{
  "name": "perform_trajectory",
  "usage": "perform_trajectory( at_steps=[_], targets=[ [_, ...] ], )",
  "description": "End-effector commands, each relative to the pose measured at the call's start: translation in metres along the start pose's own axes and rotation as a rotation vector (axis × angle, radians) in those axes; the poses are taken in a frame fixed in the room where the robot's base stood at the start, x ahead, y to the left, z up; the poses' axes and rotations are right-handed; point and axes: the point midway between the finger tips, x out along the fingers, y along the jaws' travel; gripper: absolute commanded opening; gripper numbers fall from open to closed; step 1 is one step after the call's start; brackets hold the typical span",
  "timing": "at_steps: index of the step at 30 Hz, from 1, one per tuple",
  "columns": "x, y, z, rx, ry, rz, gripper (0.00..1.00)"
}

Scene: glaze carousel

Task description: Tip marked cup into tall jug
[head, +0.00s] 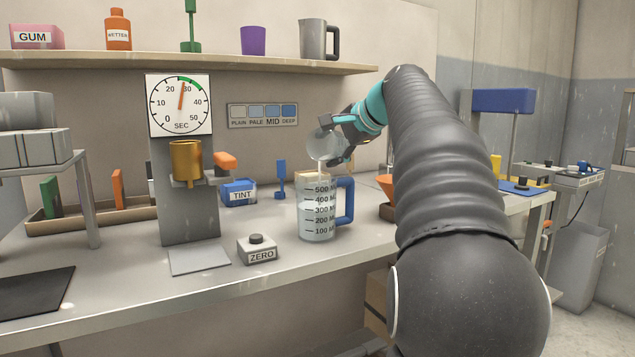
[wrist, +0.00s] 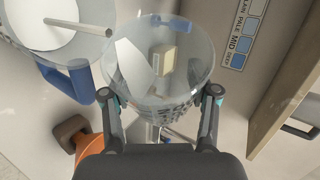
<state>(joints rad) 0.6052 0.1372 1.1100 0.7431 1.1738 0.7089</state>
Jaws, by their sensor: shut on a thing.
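The marked cup (head: 322,147) is clear, with dark marks on its side in the wrist view (wrist: 178,112). My gripper (head: 338,142) is shut around it and holds it tilted above the tall jug (head: 316,212). The jug is clear, with a blue handle and a scale up to 500, and stands upright on the bench. A pale stream (wrist: 78,28) runs from the cup's lip into the jug's mouth. White liquid shows inside the jug, and some pale liquid (wrist: 135,68) in the cup. The jug's exact level is hard to read.
A dial stand (head: 183,190) with an orange-brown cup is left of the jug. The ZERO button box (head: 257,250) and TINT box (head: 238,192) stand nearby. An orange funnel (wrist: 88,145) is close to the jug's handle. A shelf (head: 190,62) runs above, and a shade chart (head: 262,115) hangs behind.

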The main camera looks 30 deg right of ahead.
Motion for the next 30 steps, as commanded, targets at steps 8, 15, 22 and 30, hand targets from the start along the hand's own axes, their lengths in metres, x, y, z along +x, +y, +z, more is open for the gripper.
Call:
perform_trajectory(
  at_steps=[8, 15, 22, 30],
  targets=[
    [0.0007, 0.0018, 0.0010, -0.025, 0.016, -0.011, 0.16],
    [0.0013, 0.0031, 0.0023, -0.047, 0.028, -0.019, 0.16],
    [0.0016, 0.0041, 0.0030, -0.067, 0.041, -0.029, 0.16],
    [0.0021, 0.0056, 0.0037, -0.092, 0.055, -0.038, 0.16]
  ],
)
